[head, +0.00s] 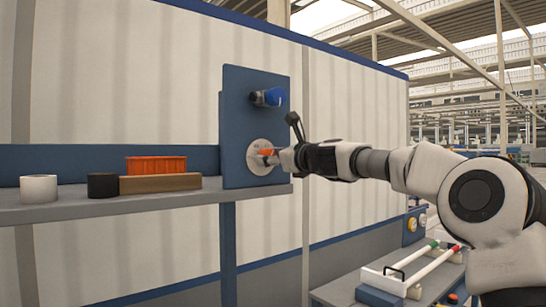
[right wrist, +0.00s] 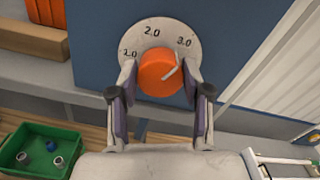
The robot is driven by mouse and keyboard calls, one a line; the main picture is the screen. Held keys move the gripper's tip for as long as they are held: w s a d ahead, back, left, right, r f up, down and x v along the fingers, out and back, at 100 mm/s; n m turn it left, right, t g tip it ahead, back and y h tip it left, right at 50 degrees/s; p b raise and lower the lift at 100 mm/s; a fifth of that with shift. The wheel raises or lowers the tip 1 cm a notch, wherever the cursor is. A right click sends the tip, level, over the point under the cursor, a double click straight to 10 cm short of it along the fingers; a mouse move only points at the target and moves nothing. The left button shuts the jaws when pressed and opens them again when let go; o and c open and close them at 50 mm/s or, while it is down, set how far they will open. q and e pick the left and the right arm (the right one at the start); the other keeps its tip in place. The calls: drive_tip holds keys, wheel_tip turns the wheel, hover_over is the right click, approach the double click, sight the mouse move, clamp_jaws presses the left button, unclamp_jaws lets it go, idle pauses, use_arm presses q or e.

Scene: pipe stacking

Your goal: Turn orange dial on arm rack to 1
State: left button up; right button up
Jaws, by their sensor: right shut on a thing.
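The orange dial (right wrist: 155,75) sits on a round white plate marked 1.0, 2.0 and 3.0 (right wrist: 152,34), fixed to a blue panel. A pale pointer on the dial slants to the upper right, on the 3.0 side and away from 1.0. My right gripper (right wrist: 160,92) is shut on the dial, one finger on each side of it. In the head view the dial (head: 266,152) is partly hidden by the right gripper (head: 280,158), which reaches in from the right. My left gripper is not in view.
A blue knob (head: 268,97) is above the dial on the same panel (head: 240,110). A green crate (right wrist: 42,150) is below.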

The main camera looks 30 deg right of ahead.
drive_tip(key=n+b, duration=0.2)
drive_tip(key=n, duration=0.5)
drive_tip(key=n+b, duration=0.2)
drive_tip(key=n, duration=0.6)
drive_tip(key=n+b, duration=0.3)
drive_tip(key=n, duration=0.5)
drive_tip(key=shift+w+d+r, duration=0.1)
drive_tip(key=shift+w+d, duration=0.05)
drive_tip(key=shift+w, duration=0.2)
drive_tip(key=o, duration=1.2)
drive_tip(key=shift+c, duration=0.2)
drive_tip(key=shift+w, duration=0.1)
drive_tip(key=shift+f, duration=0.2)
